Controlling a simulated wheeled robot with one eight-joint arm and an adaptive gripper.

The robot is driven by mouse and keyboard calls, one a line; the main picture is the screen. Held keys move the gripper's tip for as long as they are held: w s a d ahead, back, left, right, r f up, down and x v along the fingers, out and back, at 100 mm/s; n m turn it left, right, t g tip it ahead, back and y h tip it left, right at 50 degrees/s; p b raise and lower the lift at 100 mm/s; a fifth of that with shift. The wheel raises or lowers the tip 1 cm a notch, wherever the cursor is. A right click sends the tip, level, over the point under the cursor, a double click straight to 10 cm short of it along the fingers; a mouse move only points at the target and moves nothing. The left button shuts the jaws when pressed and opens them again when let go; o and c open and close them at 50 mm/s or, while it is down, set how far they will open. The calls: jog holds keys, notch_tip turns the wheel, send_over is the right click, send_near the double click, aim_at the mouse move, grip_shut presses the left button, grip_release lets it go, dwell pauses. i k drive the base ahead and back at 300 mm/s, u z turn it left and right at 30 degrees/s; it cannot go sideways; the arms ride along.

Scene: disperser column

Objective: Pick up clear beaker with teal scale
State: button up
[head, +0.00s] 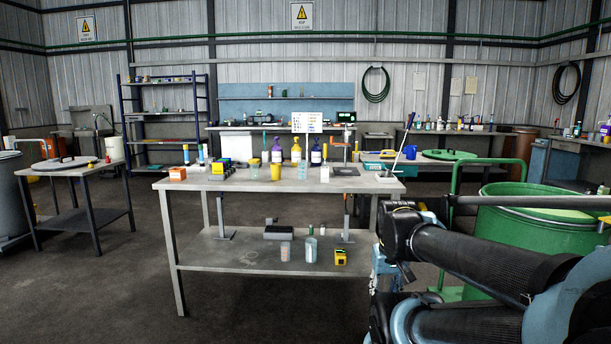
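A small clear beaker with teal marks (303,171) appears to stand upright on the grey workbench (222,184), right of a yellow cup (276,172). It is small and its scale is hard to read. Another clear vessel (311,251) stands on the bench's lower shelf, with a small pinkish vessel (285,251) to its left. My dark arm fills the lower right, in front of the bench's right end and well apart from the beaker. My gripper's fingers cannot be made out at the end of the arm.
Tall bottles with purple and yellow parts (296,151) stand behind the beaker. A stand (345,150) is to its right, and an orange box (177,174) is at the left end. A large green drum (535,220) stands at right. The floor (110,285) at left front is clear.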

aim_at(303, 165)
jog(key=i, duration=0.85)
